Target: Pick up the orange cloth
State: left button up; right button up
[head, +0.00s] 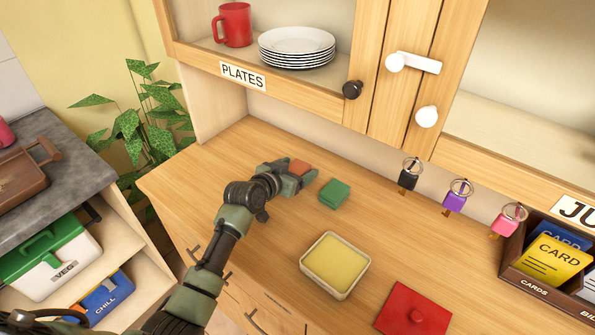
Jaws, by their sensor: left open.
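A small orange cloth (299,167) lies folded on the wooden counter, toward the back left. My left gripper (292,179) is at the cloth, with its fingers open. The hand hides part of the cloth's near side, and I cannot tell whether the fingers touch it. A green folded cloth (334,194) lies just to the right of the gripper. My right gripper does not show.
A square dish with yellow contents (335,265) and a red lid-like square (413,312) sit nearer on the counter (400,235). A shelf with white plates (297,45) is above.

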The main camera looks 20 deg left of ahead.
aim_at(297, 167)
pick_arm(q)
jog(key=c, duration=1.4)
notch_tip(297, 167, up, 10)
jog(key=shift+r+b, duration=0.1)
jog(key=shift+b, duration=0.25)
jog(key=o, duration=0.7)
jog(key=c, duration=0.6)
